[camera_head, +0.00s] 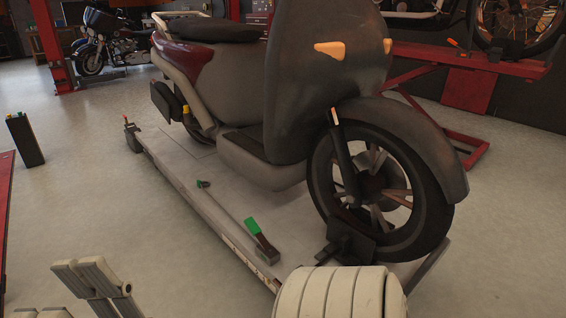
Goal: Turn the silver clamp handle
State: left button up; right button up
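A dark scooter stands on a low, light grey lift platform (185,170). A black wheel clamp (347,243) is at the foot of the scooter's front wheel (380,190). I cannot make out a silver handle on the clamp; its lower right side is partly behind my pale ribbed arm part at the bottom edge. Pale jointed bars at the lower left look like part of my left gripper (78,265), in front of the platform and well apart from the clamp. Whether it is open or shut is unclear. My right gripper does not show.
A red lift (470,85) stands behind at the right. A motorcycle (110,42) is at the far left. A dark box (25,140) stands at the left edge.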

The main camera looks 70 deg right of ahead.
aim_at(277, 284)
jog(key=i+z, duration=0.3)
jog(key=z, duration=0.15)
jog(key=i+z, duration=0.3)
jog(key=z, duration=0.15)
jog(key=i+j+z, duration=0.1)
jog(key=i+z, duration=0.2)
jog(key=z, duration=0.15)
jog(key=i+j+z, duration=0.25)
jog(key=z, duration=0.2)
jog(key=i+j+z, duration=0.15)
jog(key=z, duration=0.35)
jog(key=i+j+z, duration=0.25)
jog(key=z, duration=0.2)
jog(key=i+j+z, duration=0.15)
jog(key=j+z, duration=0.2)
jog(key=z, duration=0.15)
jog(key=i+j+z, duration=0.1)
jog(key=j+z, duration=0.25)
jog(key=z, duration=0.15)
jog(key=j+z, duration=0.45)
jog(key=j, duration=0.15)
jog(key=j+z, duration=0.5)
jog(key=j, duration=0.1)
